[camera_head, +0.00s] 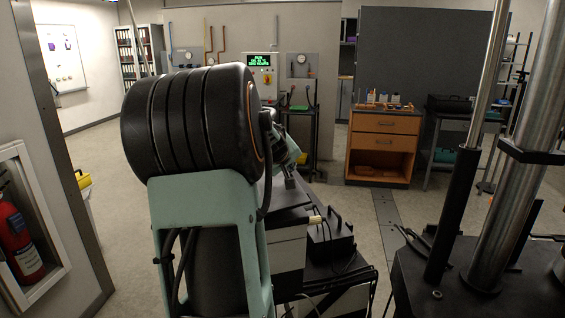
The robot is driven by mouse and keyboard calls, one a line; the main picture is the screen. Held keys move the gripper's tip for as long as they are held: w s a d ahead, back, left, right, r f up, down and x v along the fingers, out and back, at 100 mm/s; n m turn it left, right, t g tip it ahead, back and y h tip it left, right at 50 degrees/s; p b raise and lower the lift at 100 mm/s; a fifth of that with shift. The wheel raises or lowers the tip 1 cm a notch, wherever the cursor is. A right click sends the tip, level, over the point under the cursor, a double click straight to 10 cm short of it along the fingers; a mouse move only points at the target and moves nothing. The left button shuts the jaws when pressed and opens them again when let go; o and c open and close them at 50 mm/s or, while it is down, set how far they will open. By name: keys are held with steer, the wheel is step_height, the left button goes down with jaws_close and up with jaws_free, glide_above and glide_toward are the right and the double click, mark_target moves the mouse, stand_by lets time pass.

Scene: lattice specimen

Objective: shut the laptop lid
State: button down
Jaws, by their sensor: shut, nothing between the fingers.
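My own mint-green arm with its big black joint fills the left middle of the head view and hides much behind it. Beyond it, a narrow dark end below a mint link looks like my gripper (290,182). It is small, partly hidden and shut, with nothing seen in it. It is over or close to a dark flat surface beside my arm. I cannot make out the laptop for sure; dark flat shapes beside my arm may be part of it, but its lid angle cannot be told.
A black case with a handle (331,240) sits right of my arm, with cables nearby. A black machine base with steel columns (520,150) stands at the right. An orange drawer cabinet (383,145) stands at the back. A fire extinguisher (20,240) is at the left.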

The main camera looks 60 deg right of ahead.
steer(key=shift+s+d+f+b, duration=0.15)
steer(key=shift+f+b, duration=0.4)
steer(key=shift+f, duration=0.4)
steer(key=shift+s+d+f+b, duration=0.15)
steer(key=shift+f+b, duration=0.4)
steer(key=shift+f, duration=0.4)
